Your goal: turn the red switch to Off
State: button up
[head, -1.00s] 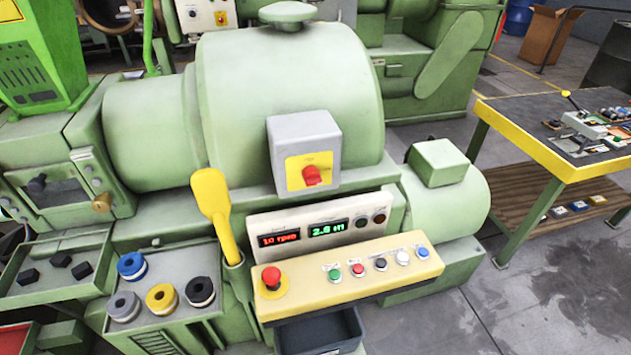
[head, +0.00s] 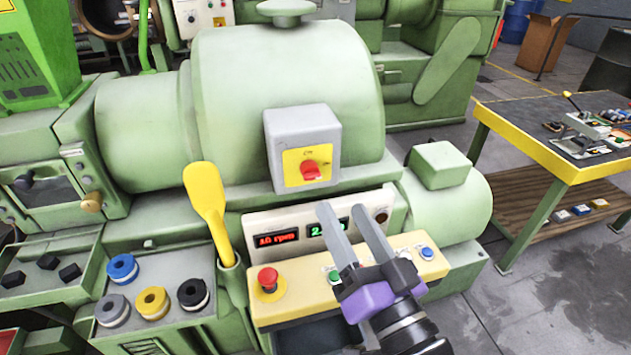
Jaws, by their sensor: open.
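The red switch (head: 311,170) is a red knob on a yellow plate, on the front of a grey box (head: 300,124) fixed to the green machine. The lettering around the knob is too small to read surely. My gripper (head: 343,218) has entered from the lower right, with two grey fingers and a purple body. Its fingers are open and apart, pointing up toward the grey box. The fingertips show below the knob, in front of the display panel, and do not touch the knob. Nothing is between the fingers.
A yellow lever (head: 211,208) rises left of the switch box. The display panel (head: 262,225) and the button console (head: 300,286), with its red emergency button (head: 268,279), lie below; my gripper hides parts of both. A yellow-edged table (head: 530,149) stands at right.

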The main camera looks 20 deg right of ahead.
aim_at(316, 178)
jog(key=shift+w+a+f+m+g+h+p, duration=0.3)
jog(key=shift+w+m, duration=0.7)
jog(key=shift+w, duration=1.1)
jog(key=shift+w+a+f+m+g+y+p, duration=0.15)
jog(key=shift+w+f+m+g, duration=0.25)
jog(key=shift+w+m, duration=1.15)
jog(key=shift+w+a+f+m+g+h+p, duration=0.2)
jog(key=shift+w+m+g, duration=0.25)
jog(key=shift+w, duration=2.2)
jog(key=shift+c, duration=0.4)
grip_shut()
